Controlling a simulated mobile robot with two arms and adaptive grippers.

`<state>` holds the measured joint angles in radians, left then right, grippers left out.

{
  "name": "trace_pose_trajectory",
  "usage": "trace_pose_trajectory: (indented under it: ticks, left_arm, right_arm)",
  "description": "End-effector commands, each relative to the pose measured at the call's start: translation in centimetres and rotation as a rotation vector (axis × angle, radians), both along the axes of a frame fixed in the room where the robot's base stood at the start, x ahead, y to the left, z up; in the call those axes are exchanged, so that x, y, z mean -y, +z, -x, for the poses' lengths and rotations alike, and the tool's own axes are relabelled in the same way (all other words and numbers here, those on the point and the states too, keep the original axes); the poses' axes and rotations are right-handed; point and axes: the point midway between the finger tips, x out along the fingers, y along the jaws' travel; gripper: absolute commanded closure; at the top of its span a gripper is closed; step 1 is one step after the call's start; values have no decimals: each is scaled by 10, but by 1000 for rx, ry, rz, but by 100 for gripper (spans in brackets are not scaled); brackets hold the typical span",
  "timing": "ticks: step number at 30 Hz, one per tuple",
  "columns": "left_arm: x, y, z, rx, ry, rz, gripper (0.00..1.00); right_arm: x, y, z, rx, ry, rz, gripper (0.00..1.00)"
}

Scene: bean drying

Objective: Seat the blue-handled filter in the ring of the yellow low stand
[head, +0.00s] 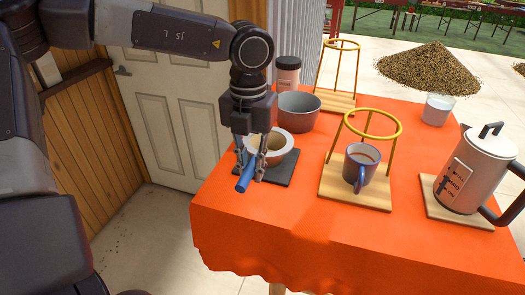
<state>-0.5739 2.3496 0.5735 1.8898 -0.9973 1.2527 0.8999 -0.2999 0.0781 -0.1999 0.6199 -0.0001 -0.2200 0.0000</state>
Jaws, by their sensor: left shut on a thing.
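The filter (274,143) has a cream rim with a brown inside, and its blue handle (246,180) points toward the front. It is over a dark square mat (284,176) at the table's left; I cannot tell whether it touches the mat. My left gripper (250,174) comes down from above and is shut on the blue handle. The yellow low stand (391,157) is to the right, with an empty yellow ring (372,136) on posts above a wooden base. A blue-grey mug (357,172) of brown liquid stands on that base. My right gripper is not in view.
A taller yellow stand (317,72) is behind, with a grey bowl (298,111) and a lidded jar (287,76) beside it. A white kettle (471,175) on a board stands at the right, and a glass (437,108) behind it. The orange table's (300,235) front is clear.

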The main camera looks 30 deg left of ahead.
Motion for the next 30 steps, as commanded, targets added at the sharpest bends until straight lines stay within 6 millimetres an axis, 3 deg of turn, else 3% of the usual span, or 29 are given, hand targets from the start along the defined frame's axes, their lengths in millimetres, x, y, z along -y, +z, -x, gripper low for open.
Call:
trace_pose_trajectory:
  ticks: [8, 30]
  left_arm:
    - [0, 4, 0, 1, 0, 0, 100]
    - [0, 48, 0, 2, 1, 0, 100]
  right_arm:
    - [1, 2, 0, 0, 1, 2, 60]
    - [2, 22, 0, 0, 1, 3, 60]
